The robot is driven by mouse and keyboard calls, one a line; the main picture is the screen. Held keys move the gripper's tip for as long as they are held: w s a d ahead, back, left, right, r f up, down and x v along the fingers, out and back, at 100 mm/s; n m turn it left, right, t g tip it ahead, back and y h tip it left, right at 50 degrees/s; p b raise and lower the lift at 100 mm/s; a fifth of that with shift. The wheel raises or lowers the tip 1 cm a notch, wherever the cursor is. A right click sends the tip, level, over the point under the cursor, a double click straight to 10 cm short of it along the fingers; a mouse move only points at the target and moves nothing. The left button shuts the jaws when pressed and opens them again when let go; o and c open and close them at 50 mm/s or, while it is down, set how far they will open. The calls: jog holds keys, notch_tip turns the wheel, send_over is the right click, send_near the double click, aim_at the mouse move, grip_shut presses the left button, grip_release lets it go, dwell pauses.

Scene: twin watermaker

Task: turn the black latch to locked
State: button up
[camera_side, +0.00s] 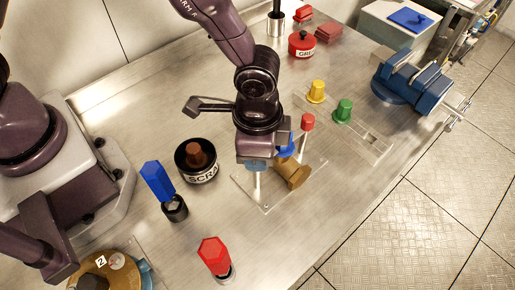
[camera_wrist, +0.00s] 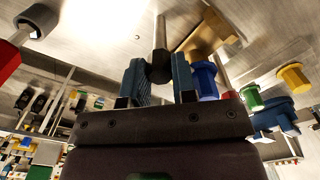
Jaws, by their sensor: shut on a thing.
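My gripper (camera_side: 256,165) points down over a clear plate (camera_side: 265,207) near the middle of the bench. In the wrist view its two teal fingers (camera_wrist: 160,80) are on either side of a dark knob on a grey post, which appears to be the black latch (camera_wrist: 160,66). The fingers are closed on it. In the side view the pale post shows below the fingers, but its dark head is hidden by my gripper. I cannot tell which way the latch is turned.
A brown piece (camera_side: 292,173), a blue piece (camera_side: 285,151) and a red-topped post (camera_side: 307,122) crowd the gripper's right side. A black pot (camera_side: 197,168) and a blue handle (camera_side: 157,180) stand left. A red handle (camera_side: 214,256) is in front, a blue vise (camera_side: 412,88) far right.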

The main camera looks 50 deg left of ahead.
jog(key=o, duration=0.9)
jog(key=shift+r, duration=0.15)
notch_tip(320, 180, up, 13)
jog(key=shift+f, duration=0.1)
jog(key=s+a+r+n+t, duration=0.2)
jog(key=s+a+r+n, duration=0.1)
jog(key=a, duration=0.4)
jog(key=s+a+r+n+t, duration=0.1)
jog(key=s+a+r+n, duration=0.2)
jog(key=a+r, duration=0.2)
jog(key=s+a+r+n+t, duration=0.2)
jog(key=s+a+r+n, duration=0.1)
jog(key=a, duration=0.8)
jog(key=shift+s+r+t, duration=0.1)
jog(key=shift+r+t, duration=0.2)
jog(key=shift+r, duration=0.3)
